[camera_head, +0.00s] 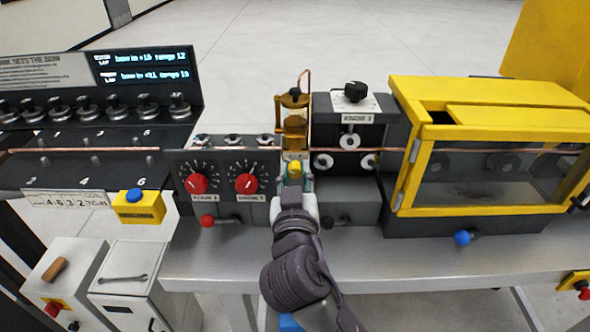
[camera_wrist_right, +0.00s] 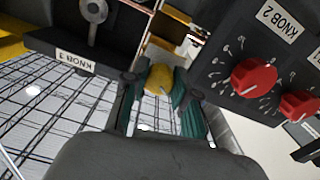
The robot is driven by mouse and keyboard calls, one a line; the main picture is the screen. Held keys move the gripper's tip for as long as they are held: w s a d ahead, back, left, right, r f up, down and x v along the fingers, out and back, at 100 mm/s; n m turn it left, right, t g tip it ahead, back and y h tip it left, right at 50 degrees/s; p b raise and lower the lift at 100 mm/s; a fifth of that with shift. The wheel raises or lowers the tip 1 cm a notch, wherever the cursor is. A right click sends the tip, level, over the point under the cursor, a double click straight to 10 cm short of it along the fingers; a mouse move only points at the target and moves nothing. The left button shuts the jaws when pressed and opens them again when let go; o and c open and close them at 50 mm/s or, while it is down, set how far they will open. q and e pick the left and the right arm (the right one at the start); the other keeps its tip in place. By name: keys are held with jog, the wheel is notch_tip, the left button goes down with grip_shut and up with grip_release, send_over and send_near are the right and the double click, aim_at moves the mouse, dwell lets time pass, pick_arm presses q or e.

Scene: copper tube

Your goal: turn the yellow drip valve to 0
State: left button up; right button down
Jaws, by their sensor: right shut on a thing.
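The yellow drip valve (camera_head: 295,168) is a small round knob at the front of the yellow drip unit (camera_head: 294,106), between two dark machine blocks. In the right wrist view the valve (camera_wrist_right: 158,79) shows between the fingers, with a pale mark on its face. My right gripper (camera_head: 293,182) reaches in from below and is shut on the valve, with one green-padded finger on each side. Scale numbers around the valve cannot be made out. My left gripper is not in view.
Close on the left is a panel with two red knobs (camera_head: 247,183). On the right are the KNOB 3 block (camera_head: 350,130) and a yellow framed guard (camera_head: 495,125). A copper tube (camera_head: 95,150) runs across. Red and blue ball levers stick out in front.

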jog(key=n+p, duration=0.2)
jog(key=n, duration=0.2)
jog(key=shift+r, duration=0.2)
jog(key=shift+f+n+p, duration=0.1)
jog(key=shift+n+p, duration=0.9)
jog(key=shift+n, duration=0.6)
jog(key=c, duration=0.9)
grip_release()
jog(key=s, duration=1.2)
jog(key=shift+f, duration=0.1)
